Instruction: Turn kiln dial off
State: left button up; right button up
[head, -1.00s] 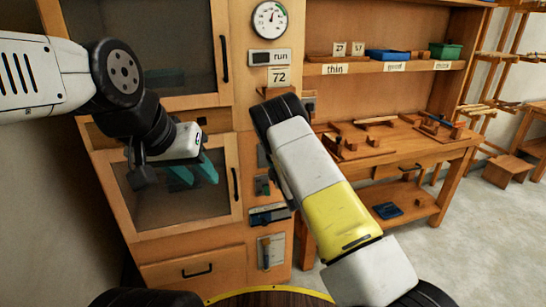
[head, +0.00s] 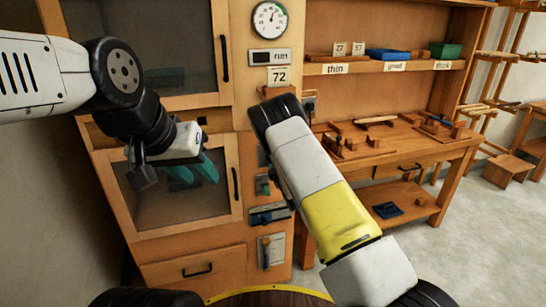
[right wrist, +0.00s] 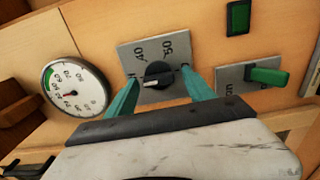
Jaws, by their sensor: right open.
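In the right wrist view the kiln dial (right wrist: 158,76) is a round black knob on a grey metal plate (right wrist: 131,57) marked 40 and 50. A pale pointer on the knob points to the lower left in that view. My right gripper (right wrist: 160,86) is open, its teal fingers on either side of the knob. I cannot tell whether they touch it. In the head view my right arm hides the dial and this gripper. My left gripper (head: 194,171) hangs in front of the lower cabinet's glass door, its teal fingers apart and empty.
A green lever (right wrist: 268,76) on a second plate and a round gauge (right wrist: 75,90) flank the dial.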

jog(key=v, duration=0.7)
jog(key=shift+s, duration=0.35)
jog(key=shift+d, duration=0.1)
jog(key=s+d+r+m+g+h, duration=0.25)
jog(key=d+r+m, duration=0.25)
jog(key=r+m, duration=0.25)
jog(key=s+d+r+m+g+h, duration=0.25)
jog(key=d+r+m, duration=0.3)
jog(key=r, duration=0.35)
jog(key=s+d+r+m+g, duration=0.1)
jog(key=s+r+m+g, duration=0.2)
jog(key=s, duration=1.4)
jog(key=s+r+m+g+y, duration=0.1)
jog(key=s+r+m+g, duration=0.2)
jog(key=s, duration=1.4)
notch_tip(320, 180, up, 2)
jog(key=shift+s+d+r+m+y, duration=0.3)
jog(key=shift+s+d+m, duration=0.1)
jog(key=shift+m, duration=0.7)
